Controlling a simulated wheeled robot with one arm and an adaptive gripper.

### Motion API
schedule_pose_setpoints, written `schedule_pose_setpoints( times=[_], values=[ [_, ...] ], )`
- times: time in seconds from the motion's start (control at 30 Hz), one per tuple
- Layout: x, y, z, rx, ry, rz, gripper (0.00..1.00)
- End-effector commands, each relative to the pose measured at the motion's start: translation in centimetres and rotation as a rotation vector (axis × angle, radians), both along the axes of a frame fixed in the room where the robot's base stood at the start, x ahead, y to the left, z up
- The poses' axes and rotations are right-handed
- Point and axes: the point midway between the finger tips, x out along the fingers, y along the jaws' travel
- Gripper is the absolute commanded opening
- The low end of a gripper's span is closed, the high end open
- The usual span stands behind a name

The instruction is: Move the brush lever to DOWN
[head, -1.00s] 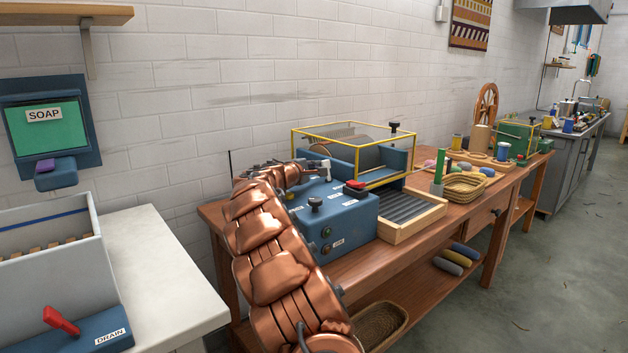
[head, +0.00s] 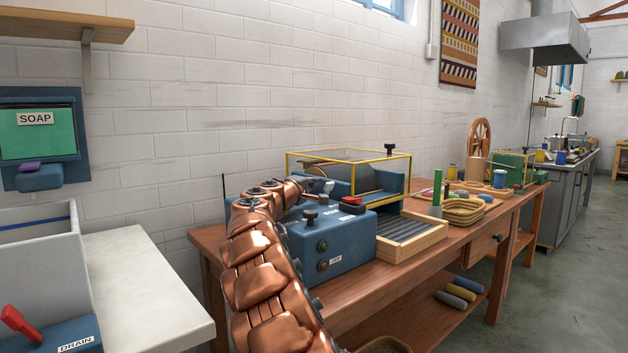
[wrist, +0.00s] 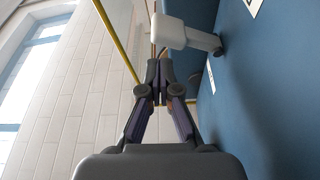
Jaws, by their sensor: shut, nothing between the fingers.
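The blue carding machine's control box (head: 335,238) stands on the wooden bench. A lever with a white handle (head: 328,187) rises from its top. In the wrist view the white handle (wrist: 170,31) is just beyond my fingertips, with a grey shaft running right to the blue panel. I cannot read which label belongs to it, so I cannot confirm it is the brush lever. My gripper (wrist: 160,75) is shut and empty, close to the handle; contact cannot be told. In the head view my gripper (head: 312,196) is small and partly hidden by my arm.
A red-handled lever (head: 352,204) and a black knob (head: 310,216) also stand on the box. A yellow-framed clear guard (head: 350,155) covers the drum behind. A slatted wooden tray (head: 432,242) is at the right. The wall lies behind the machine.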

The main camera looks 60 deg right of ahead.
Motion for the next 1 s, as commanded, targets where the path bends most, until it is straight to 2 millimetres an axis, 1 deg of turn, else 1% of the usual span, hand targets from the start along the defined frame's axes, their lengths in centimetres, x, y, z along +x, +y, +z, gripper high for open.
schedule_pose_setpoints(
  times=[0.17, 0.33, 0.53, 0.8, 1.0],
  values=[
    [0.2, 0.1, 1.6, 0.0, -0.004, 0.003, 0.0],
    [0.2, 0.1, 4.4, -0.002, -0.007, 0.006, 0.0],
    [0.2, 0.1, 6.9, -0.001, -0.007, 0.003, 0.0],
    [0.2, 0.1, 9.1, -0.002, -0.005, 0.003, 0.0],
    [0.1, 0.0, 9.7, 0.0, -0.002, 0.002, 0.0]
  ],
)
